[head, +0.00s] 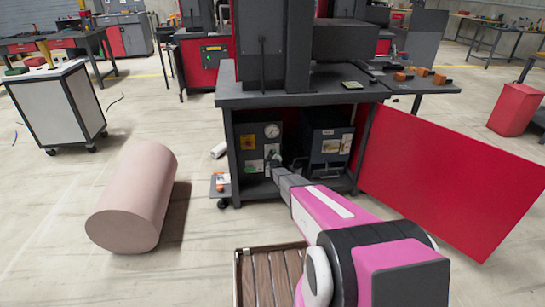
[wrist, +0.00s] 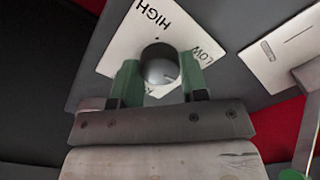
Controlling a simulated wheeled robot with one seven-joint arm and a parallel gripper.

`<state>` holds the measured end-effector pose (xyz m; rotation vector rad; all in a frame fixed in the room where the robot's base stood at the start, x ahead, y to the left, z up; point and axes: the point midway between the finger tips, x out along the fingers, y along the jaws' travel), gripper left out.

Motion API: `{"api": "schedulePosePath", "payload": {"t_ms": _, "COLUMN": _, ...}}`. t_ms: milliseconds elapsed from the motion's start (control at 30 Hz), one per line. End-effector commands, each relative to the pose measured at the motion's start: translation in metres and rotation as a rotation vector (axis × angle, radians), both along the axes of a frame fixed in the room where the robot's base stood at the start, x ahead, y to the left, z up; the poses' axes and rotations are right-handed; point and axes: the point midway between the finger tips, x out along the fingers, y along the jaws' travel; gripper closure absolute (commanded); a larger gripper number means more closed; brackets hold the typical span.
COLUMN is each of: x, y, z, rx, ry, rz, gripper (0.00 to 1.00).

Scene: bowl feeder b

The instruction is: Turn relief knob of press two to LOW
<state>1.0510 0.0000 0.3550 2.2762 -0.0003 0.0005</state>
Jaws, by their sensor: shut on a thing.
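The relief knob (wrist: 160,66) is a round grey knob on a white label plate (wrist: 122,42) in the wrist view. The plate reads HIGH at the upper middle and LOW at the right; other lettering below is mostly hidden. My gripper (wrist: 158,80) has its green fingers on both sides of the knob, shut on it. The knob's pointer direction is too unclear to tell. In the head view my gripper (head: 277,163) reaches into the open bay under the dark press bench (head: 300,98), at a dark panel (head: 245,140) with a round gauge (head: 272,131).
A red panel (head: 440,180) stands open right of the bay. A dark box unit (head: 328,150) sits inside, right of my gripper. A pinkish cylinder (head: 130,200) lies on the floor at left, and a wooden slatted pallet (head: 262,280) is in front. Floor between cylinder and bench is mostly clear.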

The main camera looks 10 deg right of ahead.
Motion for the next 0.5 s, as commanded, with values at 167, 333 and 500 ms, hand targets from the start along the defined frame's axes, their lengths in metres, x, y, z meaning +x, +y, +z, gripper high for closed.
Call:
{"api": "schedulePosePath", "payload": {"t_ms": 167, "x": -0.0006, "y": 0.0000, "z": -0.0005, "rx": -0.167, "ry": 0.001, "rz": 0.000, "gripper": 0.83}}
{"api": "schedulePosePath", "payload": {"t_ms": 333, "x": -0.0006, "y": 0.0000, "z": -0.0005, "rx": -0.325, "ry": 0.001, "rz": 0.000, "gripper": 0.83}}
{"api": "schedulePosePath", "payload": {"t_ms": 500, "x": -0.0007, "y": 0.0001, "z": -0.0006, "rx": -0.465, "ry": 0.002, "rz": 0.000, "gripper": 0.83}}
